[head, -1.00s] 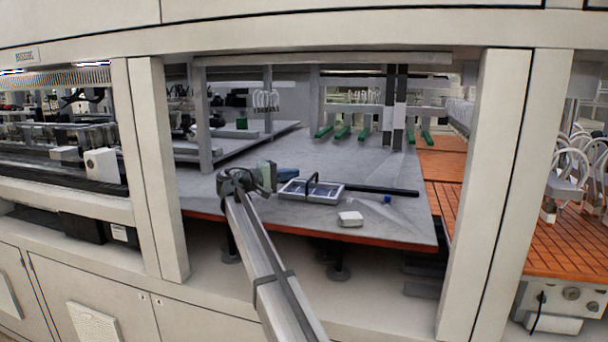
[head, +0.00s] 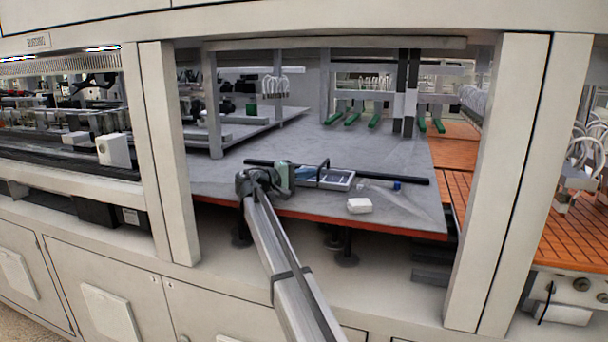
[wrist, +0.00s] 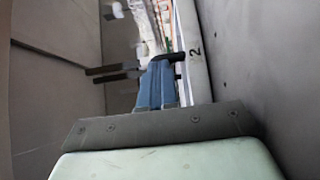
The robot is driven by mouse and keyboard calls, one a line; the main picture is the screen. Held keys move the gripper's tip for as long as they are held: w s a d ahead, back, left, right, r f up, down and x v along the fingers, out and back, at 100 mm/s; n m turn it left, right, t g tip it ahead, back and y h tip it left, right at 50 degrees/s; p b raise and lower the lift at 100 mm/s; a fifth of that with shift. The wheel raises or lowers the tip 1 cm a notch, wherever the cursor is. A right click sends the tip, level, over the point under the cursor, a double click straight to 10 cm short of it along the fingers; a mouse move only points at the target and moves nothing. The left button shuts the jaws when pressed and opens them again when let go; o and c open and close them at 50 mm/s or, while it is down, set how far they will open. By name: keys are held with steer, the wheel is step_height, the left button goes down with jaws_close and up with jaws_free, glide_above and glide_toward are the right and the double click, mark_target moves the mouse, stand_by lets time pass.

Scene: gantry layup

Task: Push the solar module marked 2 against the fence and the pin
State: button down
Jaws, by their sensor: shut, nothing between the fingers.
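The solar module (head: 341,180) is a small blue panel in a silver frame, lying on the grey table in the head view. In the wrist view its pale edge (wrist: 201,78) carries the number 2. My gripper (head: 306,174) is at the module's left end, its blue fingers (wrist: 164,62) shut and empty, close beside the marked edge. I cannot tell whether they touch it. A long black bar (head: 397,179), apparently the fence, runs behind the module. A small blue piece (head: 397,185) stands at the bar to the right; I cannot tell if it is the pin.
A white block (head: 359,205) lies in front of the module near the table's front edge. A dark loop (head: 325,165) rises by the module. Pale frame posts (head: 510,190) flank the opening.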

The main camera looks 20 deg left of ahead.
steer(key=d, duration=1.4)
